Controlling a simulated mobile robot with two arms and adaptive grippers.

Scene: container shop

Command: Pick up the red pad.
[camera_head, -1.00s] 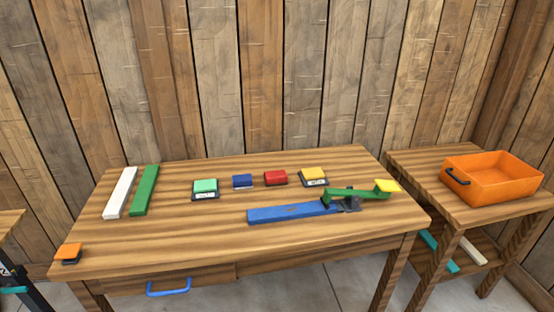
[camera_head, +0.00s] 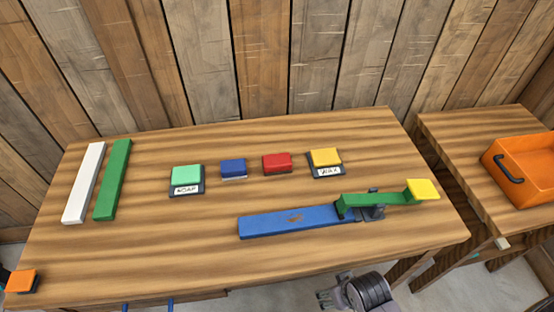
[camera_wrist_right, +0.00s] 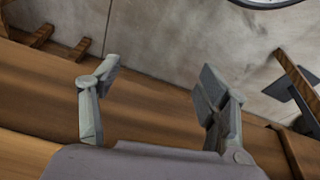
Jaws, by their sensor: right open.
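The red pad (camera_head: 277,163) lies on the wooden table (camera_head: 160,250), between the blue pad (camera_head: 233,168) and the yellow pad (camera_head: 326,157) on its labelled dark base. My right gripper (camera_head: 324,298) shows at the bottom of the head view, in front of the table's front edge and well apart from the red pad. In the right wrist view its two fingers (camera_wrist_right: 155,85) are spread with nothing between them. The red pad does not show in the wrist view. My left gripper is in neither view.
A long blue bar (camera_head: 285,220) with a hinged green arm (camera_head: 375,200) and yellow end lies between the red pad and the front edge. A green pad (camera_head: 187,174) sits left. White (camera_head: 84,184) and green strips (camera_head: 112,180) lie far left. An orange crate (camera_head: 525,165) stands right.

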